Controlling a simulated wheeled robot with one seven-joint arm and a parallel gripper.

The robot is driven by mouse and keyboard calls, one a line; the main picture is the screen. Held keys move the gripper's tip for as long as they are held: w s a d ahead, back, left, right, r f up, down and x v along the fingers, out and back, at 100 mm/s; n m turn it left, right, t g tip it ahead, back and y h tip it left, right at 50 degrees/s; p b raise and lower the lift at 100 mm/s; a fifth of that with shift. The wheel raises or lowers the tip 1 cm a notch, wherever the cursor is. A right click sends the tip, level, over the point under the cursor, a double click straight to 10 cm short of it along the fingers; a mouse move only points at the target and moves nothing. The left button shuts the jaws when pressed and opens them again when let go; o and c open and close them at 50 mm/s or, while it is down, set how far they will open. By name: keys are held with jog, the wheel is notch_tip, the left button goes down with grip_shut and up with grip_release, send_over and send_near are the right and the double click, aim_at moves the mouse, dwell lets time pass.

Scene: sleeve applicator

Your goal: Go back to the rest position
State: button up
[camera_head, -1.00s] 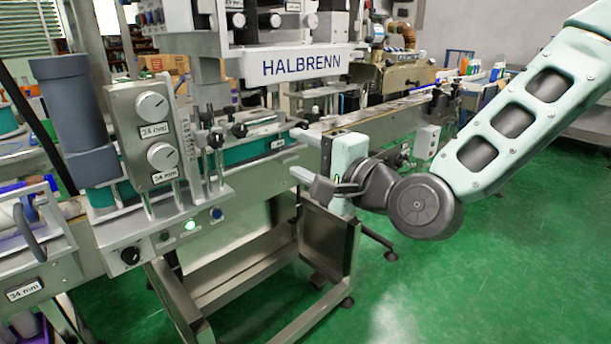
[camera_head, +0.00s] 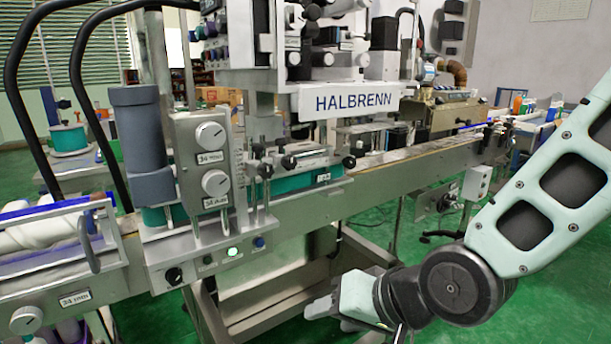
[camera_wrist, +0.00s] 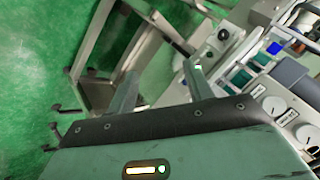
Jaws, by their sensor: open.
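My gripper (camera_head: 326,310) is low in front of the sleeve applicator, over the green floor, at the bottom middle of the head view. In the wrist view my gripper (camera_wrist: 158,84) shows two separated fingers with nothing between them. It is open, empty and apart from the machine. The sleeve applicator (camera_head: 345,102), marked HALBRENN, stands behind it. Its control box with two dials (camera_head: 208,160) and a lit green button (camera_head: 232,252) are left of my gripper.
The machine's conveyor (camera_head: 425,165) runs back to the right. A steel stand (camera_wrist: 150,50) lies near my fingers in the wrist view. A guarded infeed with white bottles (camera_head: 45,235) is at the left.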

jog(key=s+d+n+g+h, duration=0.55)
jog(key=s+d+n, duration=0.3)
jog(key=s, duration=0.55)
notch_tip(320, 180, up, 17)
jog(key=p, duration=1.6)
jog(key=shift+d+m+h, duration=0.35)
jog(key=shift+a, duration=0.15)
